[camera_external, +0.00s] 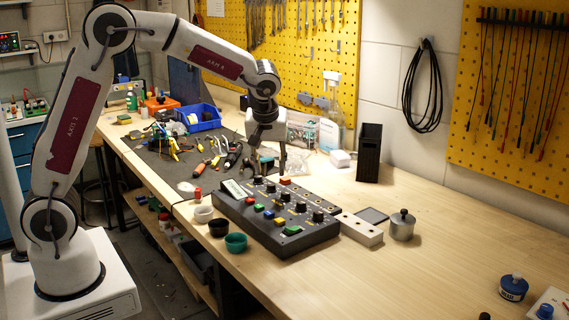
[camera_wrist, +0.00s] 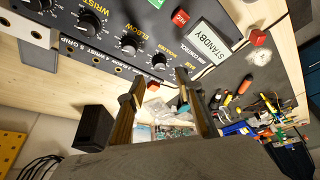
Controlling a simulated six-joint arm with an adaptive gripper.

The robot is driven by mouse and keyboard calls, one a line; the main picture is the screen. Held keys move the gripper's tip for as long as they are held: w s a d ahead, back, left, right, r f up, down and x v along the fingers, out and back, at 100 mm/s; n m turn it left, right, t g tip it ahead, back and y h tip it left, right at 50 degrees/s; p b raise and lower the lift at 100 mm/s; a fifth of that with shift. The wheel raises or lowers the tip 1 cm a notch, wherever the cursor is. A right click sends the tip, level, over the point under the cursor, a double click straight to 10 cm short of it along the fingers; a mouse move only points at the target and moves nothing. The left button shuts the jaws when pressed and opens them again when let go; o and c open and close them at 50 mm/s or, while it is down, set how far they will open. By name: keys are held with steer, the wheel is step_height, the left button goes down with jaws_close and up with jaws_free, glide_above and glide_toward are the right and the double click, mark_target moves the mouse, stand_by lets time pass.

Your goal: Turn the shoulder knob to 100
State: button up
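The dark control box (camera_external: 250,215) lies on the wooden bench with a row of black knobs along its far side. In the wrist view its display (camera_wrist: 213,48) reads STANDBY. The elbow knob (camera_wrist: 130,46) and wrist knob (camera_wrist: 86,22) have readable labels. The knob beside the elbow one (camera_wrist: 160,61), toward the display, has a label too small to read surely; by position it looks like the shoulder knob. Its pointer angle cannot be read. My gripper (camera_external: 268,172) is above the display end of the box, fingers apart. In the wrist view my gripper (camera_wrist: 160,82) is open with no knob between its fingers.
A white block with holes (camera_external: 360,230) and a metal canister (camera_external: 402,226) stand right of the box. Small cups, including a green one (camera_external: 236,242), line its front. Tools lie on the dark mat (camera_external: 165,167). A black bin (camera_external: 369,153) stands behind. The bench's right side is mostly clear.

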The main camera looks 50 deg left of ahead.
mark_target(271, 184)
steer(key=shift+x, duration=2.95)
jaws_close()
